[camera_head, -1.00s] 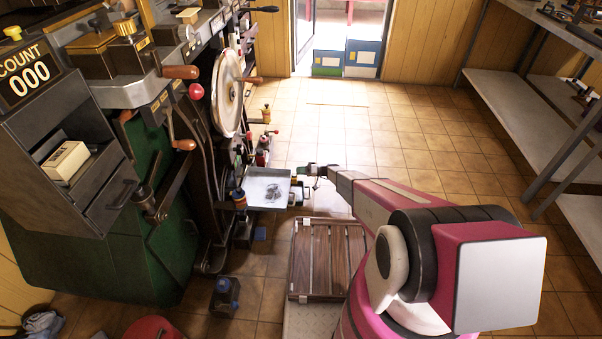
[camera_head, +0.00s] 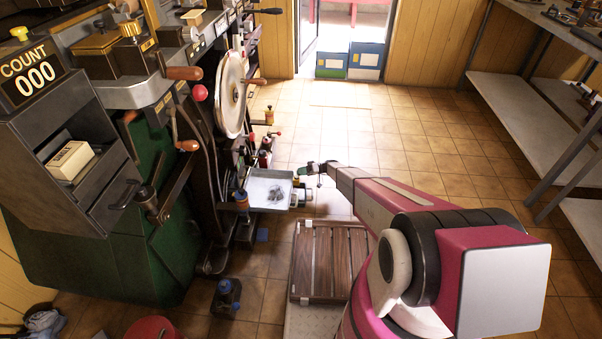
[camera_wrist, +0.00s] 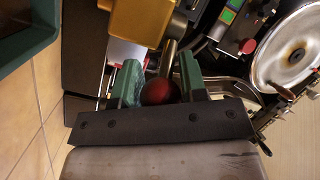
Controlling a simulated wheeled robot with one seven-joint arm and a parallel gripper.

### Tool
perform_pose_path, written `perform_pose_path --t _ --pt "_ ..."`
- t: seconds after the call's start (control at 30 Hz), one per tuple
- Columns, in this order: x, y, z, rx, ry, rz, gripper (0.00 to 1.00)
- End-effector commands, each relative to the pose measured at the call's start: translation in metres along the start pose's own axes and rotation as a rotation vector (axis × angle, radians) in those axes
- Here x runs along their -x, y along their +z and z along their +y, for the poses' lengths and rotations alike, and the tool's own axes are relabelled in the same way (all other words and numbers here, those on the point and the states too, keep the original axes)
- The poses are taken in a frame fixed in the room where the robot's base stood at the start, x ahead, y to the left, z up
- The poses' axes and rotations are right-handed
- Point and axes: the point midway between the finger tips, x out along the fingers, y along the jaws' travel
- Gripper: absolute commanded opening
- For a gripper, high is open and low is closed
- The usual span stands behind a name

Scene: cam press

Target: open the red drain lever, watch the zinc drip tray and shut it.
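My gripper (camera_head: 316,168) is low beside the machine, just right of the shallow pale metal drip tray (camera_head: 258,182). A grey patch shows in the tray; I cannot tell whether it is liquid or reflection. In the wrist view, a dark red ball knob (camera_wrist: 158,92) sits between the green fingers of my gripper (camera_wrist: 161,88). No clear gap shows between the knob and either finger. A metal rod (camera_wrist: 170,58) runs up from behind the knob. In the head view the knob is too small to make out at the gripper.
The green machine (camera_head: 170,262) with its large pale wheel (camera_head: 231,94) stands at left. A wooden slatted platform (camera_head: 328,262) lies in front of my arm. A yellow block (camera_wrist: 140,20) is close above the fingers in the wrist view. Tiled floor is free toward the doorway.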

Motion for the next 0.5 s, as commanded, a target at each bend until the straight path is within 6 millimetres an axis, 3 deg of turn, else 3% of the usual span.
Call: perform_pose_path --t 0.07,0.37,0.5 --pt "0.0 0.001 0.001 -0.001 0.002 -0.001 0.61" --pt "0.002 0.0 0.0 -0.002 -0.001 0.001 0.61" --pt "0.015 0.0 0.001 -0.002 -0.001 0.002 0.61"
